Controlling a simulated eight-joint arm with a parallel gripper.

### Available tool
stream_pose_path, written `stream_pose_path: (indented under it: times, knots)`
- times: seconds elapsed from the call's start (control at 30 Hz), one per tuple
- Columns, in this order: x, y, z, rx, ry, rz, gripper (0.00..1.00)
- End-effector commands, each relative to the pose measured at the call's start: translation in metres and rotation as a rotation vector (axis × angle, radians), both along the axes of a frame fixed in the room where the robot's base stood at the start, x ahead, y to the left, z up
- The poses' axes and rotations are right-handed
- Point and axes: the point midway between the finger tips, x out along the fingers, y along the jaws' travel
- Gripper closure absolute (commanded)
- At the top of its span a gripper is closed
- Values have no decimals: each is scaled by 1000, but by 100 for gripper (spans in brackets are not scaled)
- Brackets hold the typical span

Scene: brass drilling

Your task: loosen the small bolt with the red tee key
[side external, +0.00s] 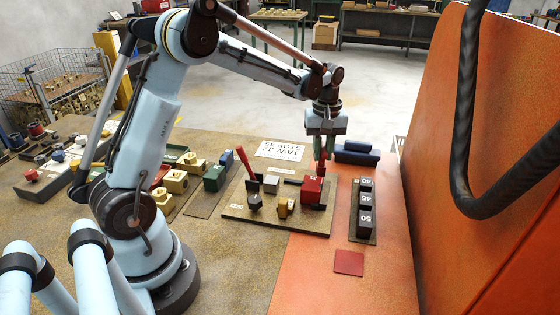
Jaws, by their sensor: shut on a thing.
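My gripper (324,150) points straight down above the right side of a tan fixture board (268,224). Its greenish fingers are shut on a slim red piece, which appears to be the red tee key (321,168). The key hangs upright, its lower end beside or behind a red block (312,190) on the board. I cannot tell whether the key touches anything. The small bolt cannot be made out at this size; the block and key may hide it.
A tilted red lever (246,162) rises from the board's left part. A rack of dark numbered blocks (366,210) stands right of the board, with dark blue cylinders (356,153) behind. Brass parts (175,181) lie left. An orange panel (485,150) walls the right side.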

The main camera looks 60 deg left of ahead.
Motion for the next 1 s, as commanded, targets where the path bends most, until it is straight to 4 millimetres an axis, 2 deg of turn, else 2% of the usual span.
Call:
stream_pose_path:
  times: [1.0]
  knots:
    - [0,0,44,0,0,0,100]
